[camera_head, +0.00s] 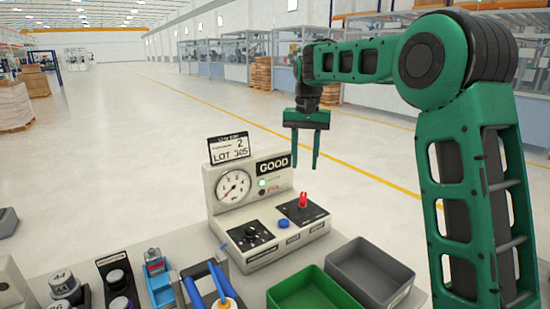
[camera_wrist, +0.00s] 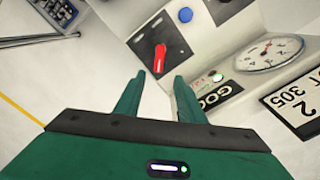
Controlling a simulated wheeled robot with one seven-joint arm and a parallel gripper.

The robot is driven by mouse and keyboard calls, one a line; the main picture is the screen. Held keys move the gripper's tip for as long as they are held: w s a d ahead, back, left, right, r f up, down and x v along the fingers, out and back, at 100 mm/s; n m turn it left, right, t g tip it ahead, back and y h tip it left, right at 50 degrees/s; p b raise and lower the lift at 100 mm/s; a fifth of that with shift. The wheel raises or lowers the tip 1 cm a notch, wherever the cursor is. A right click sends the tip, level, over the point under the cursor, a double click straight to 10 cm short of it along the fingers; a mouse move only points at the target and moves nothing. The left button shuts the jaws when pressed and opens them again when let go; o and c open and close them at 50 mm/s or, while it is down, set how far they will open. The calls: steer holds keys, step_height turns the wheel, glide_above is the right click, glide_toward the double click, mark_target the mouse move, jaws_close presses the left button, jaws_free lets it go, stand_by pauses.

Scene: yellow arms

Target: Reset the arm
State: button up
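My gripper (camera_head: 304,150) hangs from my green arm, pointing down above the back right of a grey test console. Its two green fingers are apart with nothing between them, and they also show in the wrist view (camera_wrist: 155,98). The console (camera_head: 250,190) carries a round gauge, a lit green lamp, a "GOOD" sign, a black knob, a blue button and a red lever (camera_head: 303,199). In the wrist view the red lever (camera_wrist: 160,57) stands on its dark plate beyond the fingertips, apart from them.
A green bin (camera_head: 305,292) and a grey bin (camera_head: 370,272) stand at the front right of the table. A tool with blue handles (camera_head: 212,285), a blue fixture (camera_head: 158,280) and several weights and parts fill the front left. The air around my gripper is clear.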

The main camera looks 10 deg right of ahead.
steer(key=s+d+f+m, duration=0.1)
steer(key=s+d, duration=0.6)
steer(key=s, duration=0.3)
steer(key=s+d+f, duration=0.1)
steer(key=s+d, duration=0.6)
steer(key=s, duration=0.4)
steer(key=s+d+f, duration=0.1)
steer(key=s+f, duration=0.4)
steer(key=s, duration=0.6)
steer(key=s+d+f, duration=0.1)
steer(key=s+f, duration=0.4)
steer(key=s, duration=0.6)
steer(key=shift+s+m, duration=0.2)
steer(key=shift+m, duration=0.2)
steer(key=shift+f, duration=0.1)
steer(key=shift+w+f, duration=0.25)
steer(key=shift+w, duration=0.35)
